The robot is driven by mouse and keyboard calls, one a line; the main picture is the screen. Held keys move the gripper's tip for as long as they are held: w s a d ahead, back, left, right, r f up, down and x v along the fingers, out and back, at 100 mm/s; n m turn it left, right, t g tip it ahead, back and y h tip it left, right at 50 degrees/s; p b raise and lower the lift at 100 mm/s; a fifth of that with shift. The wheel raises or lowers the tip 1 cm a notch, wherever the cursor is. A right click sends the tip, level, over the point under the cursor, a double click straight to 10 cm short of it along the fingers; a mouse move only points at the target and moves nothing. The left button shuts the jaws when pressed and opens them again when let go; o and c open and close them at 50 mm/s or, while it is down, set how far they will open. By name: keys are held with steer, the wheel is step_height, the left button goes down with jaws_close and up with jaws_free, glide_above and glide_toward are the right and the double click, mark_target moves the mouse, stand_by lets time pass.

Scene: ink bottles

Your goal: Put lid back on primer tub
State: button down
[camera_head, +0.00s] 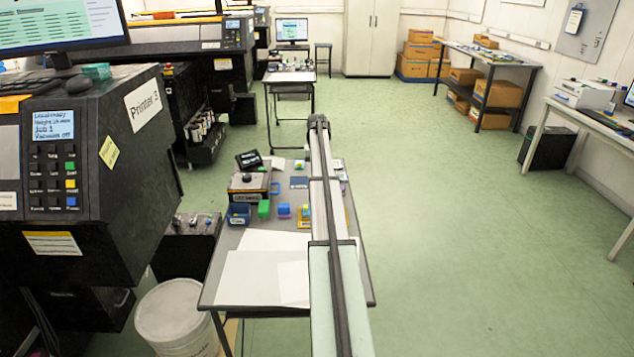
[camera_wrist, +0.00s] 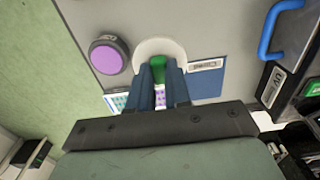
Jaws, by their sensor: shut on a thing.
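My gripper (camera_wrist: 158,76) points at a grey worktop in the wrist view. Its two dark blue fingers are closed on a green piece (camera_wrist: 158,67). Around that piece shows a white rounded disc (camera_wrist: 157,45), seemingly the lid with a green grip; its lower part is hidden by the fingers. Left of it is a round tub (camera_wrist: 109,55) with a dark rim and a purple top or filling, apparently the open primer tub. Disc and tub are close side by side; the height of the disc above the worktop is unclear. In the head view my arm hides the gripper.
A blue panel (camera_wrist: 209,84) with a small label lies right of the disc. A dark box with a blue handle (camera_wrist: 273,38) stands farther right. In the head view, the table (camera_head: 228,240) carries white sheets (camera_head: 250,275), a blue bin (camera_head: 238,214) and a green block (camera_head: 264,208).

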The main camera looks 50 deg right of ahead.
step_height(320, 180, up, 2)
steer(key=shift+r, duration=0.2)
steer(key=shift+s+d+r, duration=0.15)
steer(key=shift+d+r, duration=0.05)
steer(key=shift+r, duration=0.1)
steer(key=s+d, duration=0.6)
steer(key=shift+w+a+f, duration=0.1)
steer(key=shift+f, duration=1.35)
steer(key=shift+w+a+f, duration=0.1)
steer(key=shift+f, duration=1.3)
steer(key=shift+f, duration=0.15)
steer(key=c, duration=0.5)
jaws_free()
